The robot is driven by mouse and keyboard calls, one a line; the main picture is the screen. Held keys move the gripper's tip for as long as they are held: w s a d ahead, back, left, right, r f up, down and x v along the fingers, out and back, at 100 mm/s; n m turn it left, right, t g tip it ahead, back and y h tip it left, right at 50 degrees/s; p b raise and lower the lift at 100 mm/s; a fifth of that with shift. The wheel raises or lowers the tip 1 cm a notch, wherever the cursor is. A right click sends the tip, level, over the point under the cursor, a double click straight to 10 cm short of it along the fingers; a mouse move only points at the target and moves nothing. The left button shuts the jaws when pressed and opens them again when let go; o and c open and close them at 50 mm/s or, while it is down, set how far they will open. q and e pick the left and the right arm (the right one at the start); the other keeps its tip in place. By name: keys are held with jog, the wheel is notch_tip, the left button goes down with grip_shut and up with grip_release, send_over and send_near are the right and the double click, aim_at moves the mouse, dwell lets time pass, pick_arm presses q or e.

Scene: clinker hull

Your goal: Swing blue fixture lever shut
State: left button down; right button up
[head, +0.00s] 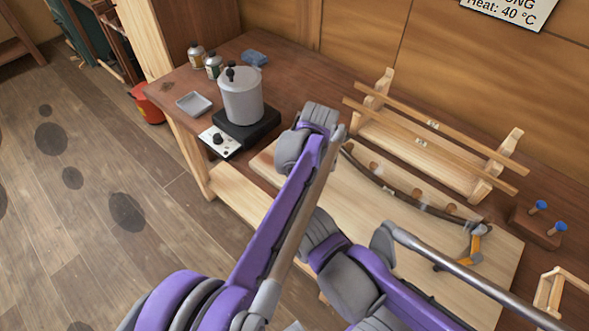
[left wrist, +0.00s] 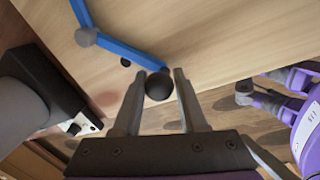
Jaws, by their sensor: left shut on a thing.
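The blue fixture lever (left wrist: 125,52) shows in the left wrist view above the pale wooden board (left wrist: 210,35). It runs from a grey pivot (left wrist: 87,37) down to a black ball knob (left wrist: 159,86). My left gripper (left wrist: 162,76) is shut on the lever at the knob end, with a finger on each side. In the head view my left arm hides the blue lever and the left gripper. An orange lever (head: 475,243) stands at the right end of a dark curved strip (head: 400,193) on the board. My right gripper is not in view.
A grey pot (head: 241,95) stands on a black hotplate (head: 250,128) left of the board. A wooden rack (head: 420,150) with long strips stands behind it. A block with blue-topped pegs (head: 535,227) is at the right.

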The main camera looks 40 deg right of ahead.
pick_arm(q)
jog(key=shift+s+d, duration=0.1)
dwell(0.3)
jog(key=shift+c, duration=2.3)
grip_release()
notch_tip(320, 180, up, 11)
jog(key=s, duration=0.2)
jog(key=shift+a+f, duration=0.2)
